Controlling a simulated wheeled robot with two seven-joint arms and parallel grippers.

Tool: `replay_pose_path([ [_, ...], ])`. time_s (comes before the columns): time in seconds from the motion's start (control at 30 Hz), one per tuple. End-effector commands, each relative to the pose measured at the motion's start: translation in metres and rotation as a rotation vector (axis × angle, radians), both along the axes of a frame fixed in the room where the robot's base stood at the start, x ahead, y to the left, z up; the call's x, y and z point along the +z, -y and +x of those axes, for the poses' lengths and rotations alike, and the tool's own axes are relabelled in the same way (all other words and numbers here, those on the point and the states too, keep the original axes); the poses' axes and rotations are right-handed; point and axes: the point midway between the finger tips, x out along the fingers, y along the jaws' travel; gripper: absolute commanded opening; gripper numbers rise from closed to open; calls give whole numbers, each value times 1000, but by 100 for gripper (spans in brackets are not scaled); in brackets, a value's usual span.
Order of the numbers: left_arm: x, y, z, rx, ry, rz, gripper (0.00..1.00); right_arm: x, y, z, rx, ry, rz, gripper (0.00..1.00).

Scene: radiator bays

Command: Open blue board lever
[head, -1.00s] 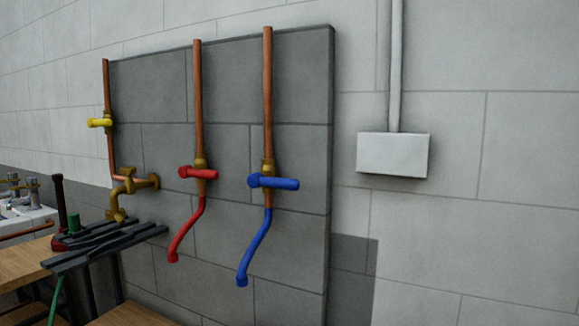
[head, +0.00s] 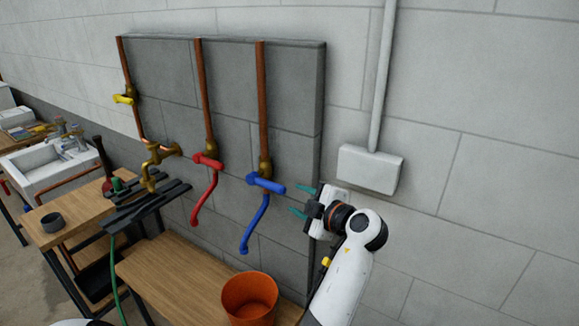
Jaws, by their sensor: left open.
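The blue lever (head: 266,184) sits on the right-hand copper pipe (head: 262,110) of the grey board (head: 292,90). It lies roughly crosswise to the pipe, its free end pointing right. A blue curved spout (head: 255,225) hangs below it. My left gripper (head: 299,201) is just right of the lever's free end, by the board's right edge. Its two teal fingers are apart, one above the other, pointing left toward the lever. Nothing shows between them, and they look clear of the lever. My right gripper is not in view.
A red lever (head: 207,161) and a yellow lever (head: 123,99) are on pipes further left. An orange bucket (head: 250,300) stands on the wooden bench (head: 170,275) below. A grey box (head: 370,169) with a conduit is on the wall right of the board.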

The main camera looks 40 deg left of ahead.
Motion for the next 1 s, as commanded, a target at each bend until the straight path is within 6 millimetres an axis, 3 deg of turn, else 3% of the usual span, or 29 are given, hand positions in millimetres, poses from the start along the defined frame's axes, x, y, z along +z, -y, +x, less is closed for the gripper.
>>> replay_pose_path([
  [0.17,2,-15,3,11,12,5,43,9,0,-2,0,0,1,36],
  [0.63,-16,-98,22,7,9,4,43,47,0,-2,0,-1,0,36],
  [1.0,-23,-115,26,6,13,2,43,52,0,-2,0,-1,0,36],
])
